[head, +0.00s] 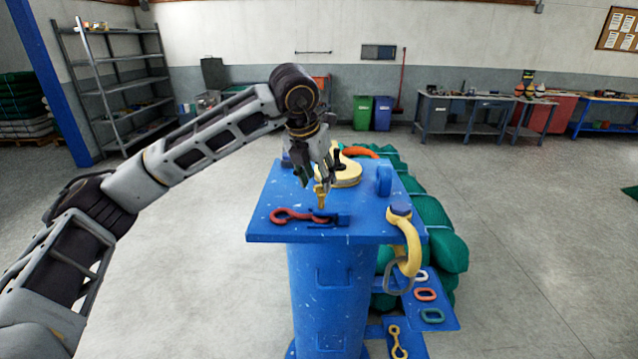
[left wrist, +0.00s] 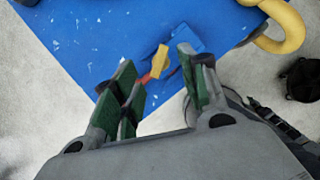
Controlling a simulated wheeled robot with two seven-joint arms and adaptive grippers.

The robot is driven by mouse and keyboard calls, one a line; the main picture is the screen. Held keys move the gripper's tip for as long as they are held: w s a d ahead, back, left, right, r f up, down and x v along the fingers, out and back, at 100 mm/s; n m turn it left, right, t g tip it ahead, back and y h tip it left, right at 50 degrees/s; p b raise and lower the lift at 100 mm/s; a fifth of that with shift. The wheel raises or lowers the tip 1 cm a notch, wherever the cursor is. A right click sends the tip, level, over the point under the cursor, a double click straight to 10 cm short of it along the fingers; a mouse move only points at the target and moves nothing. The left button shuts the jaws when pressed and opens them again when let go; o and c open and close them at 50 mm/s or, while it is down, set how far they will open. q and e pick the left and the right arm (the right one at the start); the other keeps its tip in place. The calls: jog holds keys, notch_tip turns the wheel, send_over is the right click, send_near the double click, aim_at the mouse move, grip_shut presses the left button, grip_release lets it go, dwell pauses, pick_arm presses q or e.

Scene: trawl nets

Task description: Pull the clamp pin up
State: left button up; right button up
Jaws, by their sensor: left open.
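The yellow clamp pin (head: 321,196) stands upright at the blue clamp (head: 328,219) near the front edge of the blue pedestal top (head: 262,232). A red link (head: 290,215) lies at the clamp. My left gripper (head: 320,176) is open, pointing down just above and behind the pin in the head view. In the left wrist view, the pin's yellow head (left wrist: 160,62) shows between the spread fingers of the gripper (left wrist: 160,88), with no clear contact. The pin's lower end is hidden there. My right gripper is in neither view.
A large yellow hook or block (head: 344,172) sits behind the gripper, and a blue upright lug (head: 384,180) stands right of it. A yellow hook (head: 408,240) hangs at the right edge. Coloured links lie on a lower blue shelf (head: 447,312). Green nets (head: 440,232) lie behind.

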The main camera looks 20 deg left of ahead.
pick_arm(q)
jog(key=v, duration=0.8)
jog(key=shift+r, duration=0.35)
jog(key=shift+s+f, duration=0.1)
